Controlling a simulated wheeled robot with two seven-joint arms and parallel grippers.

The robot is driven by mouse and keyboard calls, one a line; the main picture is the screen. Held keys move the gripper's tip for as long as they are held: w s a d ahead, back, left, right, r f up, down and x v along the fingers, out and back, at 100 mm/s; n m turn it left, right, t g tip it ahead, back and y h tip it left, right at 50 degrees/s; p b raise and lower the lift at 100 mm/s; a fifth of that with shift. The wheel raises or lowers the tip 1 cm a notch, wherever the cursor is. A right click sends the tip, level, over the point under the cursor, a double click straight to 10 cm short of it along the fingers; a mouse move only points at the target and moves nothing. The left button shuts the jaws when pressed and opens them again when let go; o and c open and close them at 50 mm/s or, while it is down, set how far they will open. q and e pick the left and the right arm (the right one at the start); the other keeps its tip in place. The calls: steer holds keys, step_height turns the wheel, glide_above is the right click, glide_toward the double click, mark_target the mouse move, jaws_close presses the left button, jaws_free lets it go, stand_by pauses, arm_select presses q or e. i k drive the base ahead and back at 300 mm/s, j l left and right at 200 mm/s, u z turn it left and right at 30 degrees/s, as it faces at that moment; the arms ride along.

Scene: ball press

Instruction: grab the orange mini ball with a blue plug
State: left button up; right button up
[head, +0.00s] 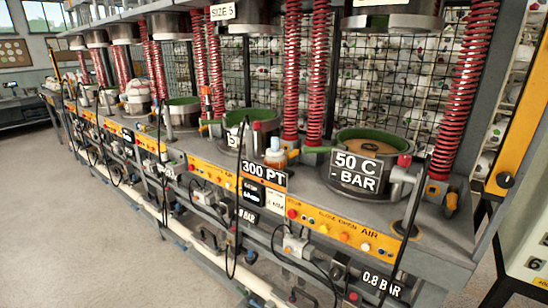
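I see no clear orange mini ball with a blue plug. A small orange and whitish object (275,154) stands on the press bench behind the "300 PT" sign; it is too small to tell whether it is a ball or what its pale top is. Neither of my grippers shows in the head view.
A long row of ball presses runs from near right to far left. The nearest round mould (356,170) has a green rim and a "50 C - BAR" sign. Red springs (464,85) stand beside the presses. Cables hang along the bench front. The floor (100,240) at left is clear.

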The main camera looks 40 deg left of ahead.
mark_target(275, 159)
steer(key=i+l+u, duration=0.1)
steer(key=i+u, duration=0.25)
steer(key=i+l+u, duration=0.25)
steer(key=i+u, duration=0.15)
steer(key=i, duration=0.15)
